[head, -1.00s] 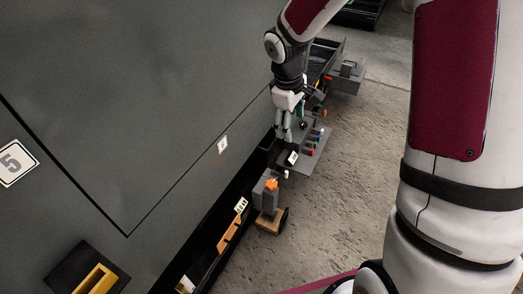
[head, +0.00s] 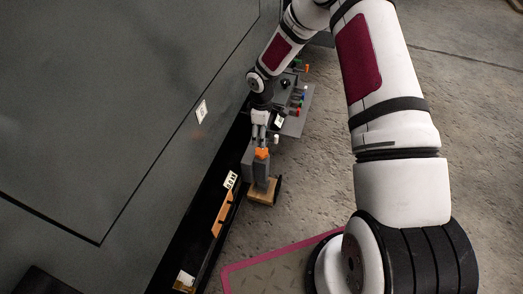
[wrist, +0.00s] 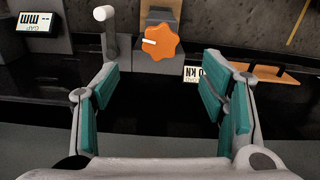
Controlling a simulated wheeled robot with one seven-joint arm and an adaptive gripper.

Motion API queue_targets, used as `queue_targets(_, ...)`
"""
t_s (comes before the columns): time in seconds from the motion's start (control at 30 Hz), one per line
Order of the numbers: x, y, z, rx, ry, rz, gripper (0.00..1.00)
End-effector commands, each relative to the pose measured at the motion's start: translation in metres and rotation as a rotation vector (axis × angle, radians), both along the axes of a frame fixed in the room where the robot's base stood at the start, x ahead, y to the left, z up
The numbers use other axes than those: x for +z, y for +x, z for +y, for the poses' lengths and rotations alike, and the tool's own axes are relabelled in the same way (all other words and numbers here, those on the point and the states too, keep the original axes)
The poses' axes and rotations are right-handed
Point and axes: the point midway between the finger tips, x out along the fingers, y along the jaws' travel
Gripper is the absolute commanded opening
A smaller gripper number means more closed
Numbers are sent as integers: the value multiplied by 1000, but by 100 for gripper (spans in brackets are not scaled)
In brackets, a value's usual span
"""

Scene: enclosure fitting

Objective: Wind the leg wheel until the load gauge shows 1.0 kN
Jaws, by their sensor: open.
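The leg wheel is an orange lobed knob (wrist: 161,41) with a white mark on it, on a grey block. It also shows in the head view (head: 262,153), just below my gripper (head: 264,133). In the wrist view my gripper (wrist: 157,72) is open and empty. Its teal-padded fingers are spread wide, and the wheel lies beyond the tips, between them in the picture and apart from them.
A white-topped grey post (wrist: 104,18) stands left of the wheel. A gap gauge in mm (wrist: 33,22) is farther left. A wooden piece (wrist: 268,74) lies at the right. The large grey panel (head: 100,110) borders the dark channel; open concrete floor (head: 310,190) lies right.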

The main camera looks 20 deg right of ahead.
Motion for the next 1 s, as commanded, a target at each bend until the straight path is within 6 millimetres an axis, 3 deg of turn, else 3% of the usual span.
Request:
queue_targets(0.03, -14, 0, 1, 1, 0, 2, 65)
queue_targets(0.2, -48, -1, 1, 1, 0, 1, 65)
queue_targets(0.43, -84, 0, 0, -1, 0, 1, 65)
queue_targets(0.63, -97, 0, 0, -1, 0, -1, 65)
queue_targets(0.93, -98, 0, 0, -1, -1, -1, 65)
queue_targets(0.97, -98, 0, 0, -1, -1, -1, 63)
queue_targets(1.0, -98, 0, 0, -1, -1, -1, 54)
